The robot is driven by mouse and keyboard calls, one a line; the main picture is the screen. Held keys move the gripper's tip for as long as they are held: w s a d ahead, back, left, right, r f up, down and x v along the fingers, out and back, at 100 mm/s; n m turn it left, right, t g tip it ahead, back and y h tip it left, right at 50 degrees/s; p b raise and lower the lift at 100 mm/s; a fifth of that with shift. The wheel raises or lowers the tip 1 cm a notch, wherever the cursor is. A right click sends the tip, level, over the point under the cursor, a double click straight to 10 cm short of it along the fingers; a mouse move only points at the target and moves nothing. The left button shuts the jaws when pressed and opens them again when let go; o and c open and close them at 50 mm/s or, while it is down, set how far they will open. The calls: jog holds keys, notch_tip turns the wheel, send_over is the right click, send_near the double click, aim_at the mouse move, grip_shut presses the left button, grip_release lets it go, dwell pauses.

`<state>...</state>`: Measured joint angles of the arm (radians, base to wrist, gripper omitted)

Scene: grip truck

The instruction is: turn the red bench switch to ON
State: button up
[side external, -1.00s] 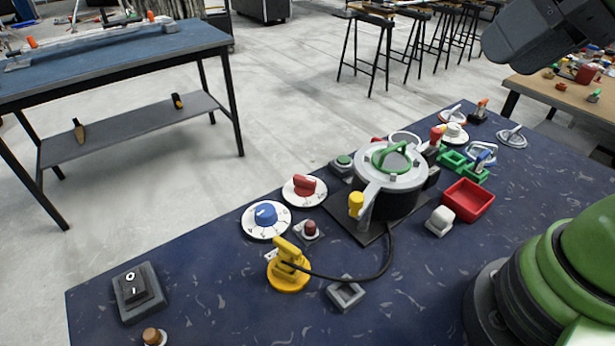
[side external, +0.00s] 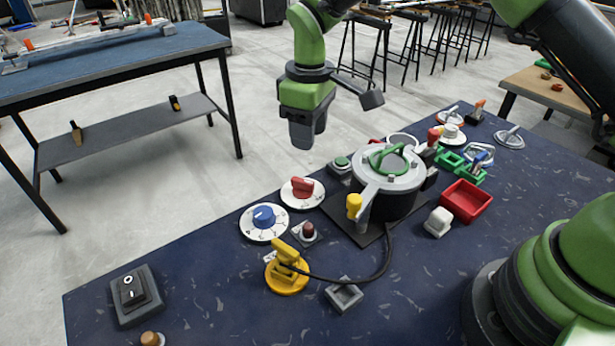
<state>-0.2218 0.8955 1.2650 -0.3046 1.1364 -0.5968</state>
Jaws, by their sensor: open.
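A red rotary knob (side external: 302,186) stands on a round white dial (side external: 303,200) near the bench's far left edge. It is the red switch that I can make out here; the marks on its dial are too small to read, so I cannot tell its setting. My gripper (side external: 304,138) hangs in the air above the far edge of the bench, higher in the picture than the red knob and clear of it. It is open, with nothing seen in it.
A blue knob (side external: 264,215) on a white dial is beside the red one. A red push button (side external: 308,231), a yellow lever (side external: 287,265), a pot with a silver lid (side external: 392,166) and a black rocker switch (side external: 132,289) stand nearby. A red tray (side external: 467,200) is to the right.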

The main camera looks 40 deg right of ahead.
aim_at(308, 182)
notch_tip(308, 182, down, 11)
jog(key=shift+w+r, duration=0.1)
dwell(0.4)
grip_shut()
